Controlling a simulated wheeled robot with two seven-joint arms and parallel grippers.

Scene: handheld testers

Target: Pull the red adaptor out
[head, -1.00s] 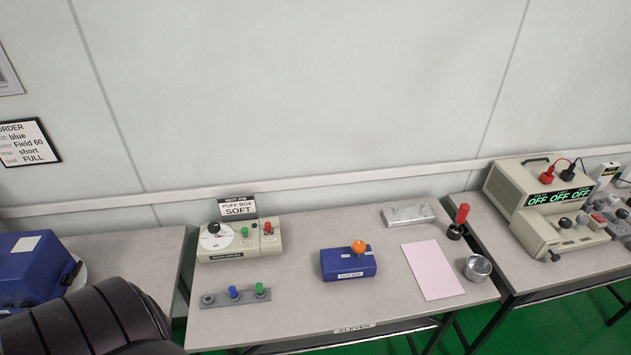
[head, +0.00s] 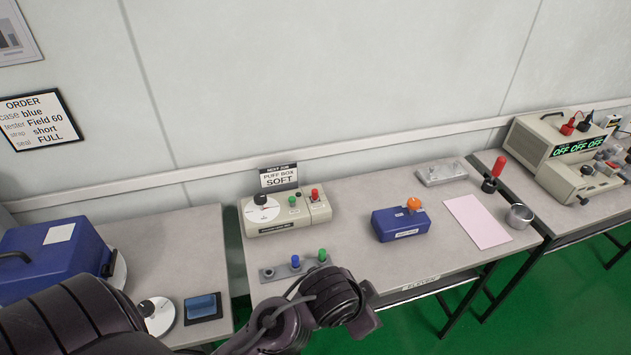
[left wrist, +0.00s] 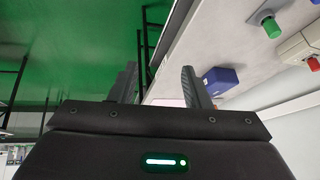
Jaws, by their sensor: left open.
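The red adaptor (head: 315,194) stands upright in the right part of the beige puff box (head: 287,213), beside a green one (head: 292,202). In the left wrist view, a red top (left wrist: 313,63) shows at the right edge on a beige case (left wrist: 302,45). My left gripper (left wrist: 158,82) is open, with nothing between its fingers. In the head view my left arm reaches over the front edge of the table, in front of the puff box and apart from it. Its fingers are hard to make out there. My right gripper is in neither view.
A grey strip (head: 282,271) with blue (head: 295,262) and green (head: 322,256) adaptors lies between my left arm and the puff box. A blue box with an orange knob (head: 400,225) stands to the right. Bare tabletop lies between them.

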